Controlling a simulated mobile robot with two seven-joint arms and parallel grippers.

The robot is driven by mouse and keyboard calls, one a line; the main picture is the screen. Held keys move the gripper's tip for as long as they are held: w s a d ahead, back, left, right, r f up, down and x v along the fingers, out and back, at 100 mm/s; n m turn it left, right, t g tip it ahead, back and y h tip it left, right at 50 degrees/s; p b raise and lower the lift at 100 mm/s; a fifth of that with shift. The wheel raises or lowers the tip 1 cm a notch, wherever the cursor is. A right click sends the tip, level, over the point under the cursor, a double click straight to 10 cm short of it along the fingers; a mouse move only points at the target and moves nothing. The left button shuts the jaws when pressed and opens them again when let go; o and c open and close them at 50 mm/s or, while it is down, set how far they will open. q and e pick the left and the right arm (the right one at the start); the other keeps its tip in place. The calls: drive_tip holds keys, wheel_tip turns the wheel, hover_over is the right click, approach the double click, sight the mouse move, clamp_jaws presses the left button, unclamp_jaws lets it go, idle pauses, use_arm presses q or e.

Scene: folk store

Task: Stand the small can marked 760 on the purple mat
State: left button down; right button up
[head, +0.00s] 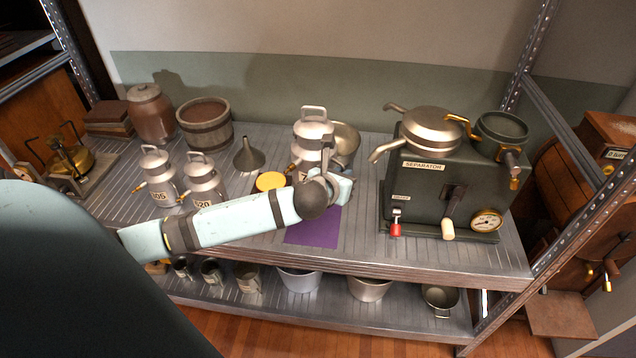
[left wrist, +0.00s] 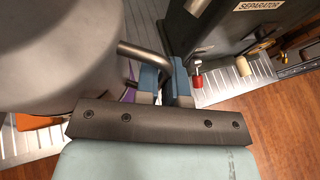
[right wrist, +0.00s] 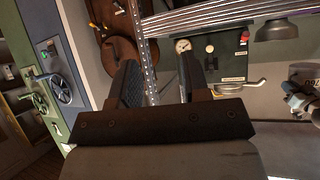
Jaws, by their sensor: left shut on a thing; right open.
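My left gripper (head: 336,178) is shut on the handle of a grey metal can (head: 313,133); the handle sits between its fingers (left wrist: 166,82) in the left wrist view. My right gripper (right wrist: 158,75) is open and empty, away from the can.
Small cans marked 505 (head: 159,178) and 620 (head: 204,182) stand left. A yellow disc (head: 270,181) and a funnel (head: 248,155) are nearby. A round metal vessel (head: 346,142) stands close behind the can. The green separator (head: 440,185) stands right of the mat.

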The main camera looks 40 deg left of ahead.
use_arm(q)
drive_tip(key=f+b, duration=0.1)
drive_tip(key=f, duration=0.5)
drive_tip(key=f+b, duration=0.1)
drive_tip(key=f, duration=0.6)
drive_tip(key=f+b, duration=0.1)
drive_tip(key=f, duration=0.5)
drive_tip(key=shift+w+a+f, duration=0.25)
drive_tip(key=shift+a+f, duration=0.1)
drive_tip(key=shift+f, duration=0.05)
drive_tip(key=shift+f, duration=0.1)
drive_tip(key=c, duration=1.2)
unclamp_jaws()
drive_tip(key=shift+s, duration=0.1)
